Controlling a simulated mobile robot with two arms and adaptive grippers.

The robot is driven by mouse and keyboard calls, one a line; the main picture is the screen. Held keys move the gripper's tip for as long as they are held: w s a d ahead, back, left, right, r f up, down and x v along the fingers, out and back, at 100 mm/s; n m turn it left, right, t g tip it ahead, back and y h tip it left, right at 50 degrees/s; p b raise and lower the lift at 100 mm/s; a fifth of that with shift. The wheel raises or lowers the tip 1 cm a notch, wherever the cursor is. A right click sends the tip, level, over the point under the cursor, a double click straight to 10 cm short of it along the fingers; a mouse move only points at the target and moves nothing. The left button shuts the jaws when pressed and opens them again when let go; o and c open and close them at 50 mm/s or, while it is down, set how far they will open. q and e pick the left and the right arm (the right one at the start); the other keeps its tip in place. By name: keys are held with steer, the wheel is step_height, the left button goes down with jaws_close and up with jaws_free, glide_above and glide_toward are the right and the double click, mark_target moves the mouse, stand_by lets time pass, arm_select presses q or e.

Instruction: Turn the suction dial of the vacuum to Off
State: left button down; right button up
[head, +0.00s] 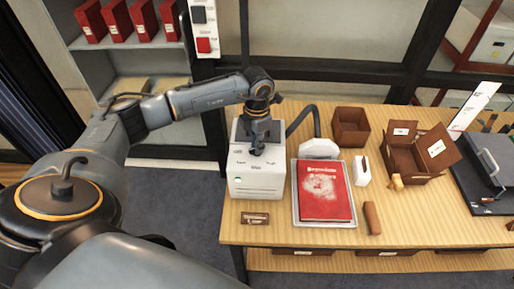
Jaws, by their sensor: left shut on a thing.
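The vacuum (257,181) is a white box-shaped unit at the left end of the wooden table, with a dark hose (303,117) running from behind it. Its front face carries small labels, too small to read surely, and a green spot. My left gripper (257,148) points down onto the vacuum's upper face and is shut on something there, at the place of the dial. The gripper hides the dial, so I cannot tell its setting. My right gripper is not in view.
A red book (325,190) lies on a tray right of the vacuum, with a white nozzle (318,148) behind it. Brown boxes (350,127) stand farther back. A small label plate (255,218) lies at the table's front left. Red boxes (116,20) stand on a shelf.

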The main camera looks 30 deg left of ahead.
arm_select(q)
steer(key=m+b, duration=0.3)
steer(key=shift+f, duration=0.2)
steer(key=shift+r+m+b, duration=0.2)
steer(key=shift+m+b, duration=1.35)
steer(key=shift+m, duration=0.15)
steer(key=c, duration=1.4)
jaws_free()
steer(key=shift+o, duration=0.2)
steer(key=shift+r, duration=0.15)
step_height(320, 180, up, 12)
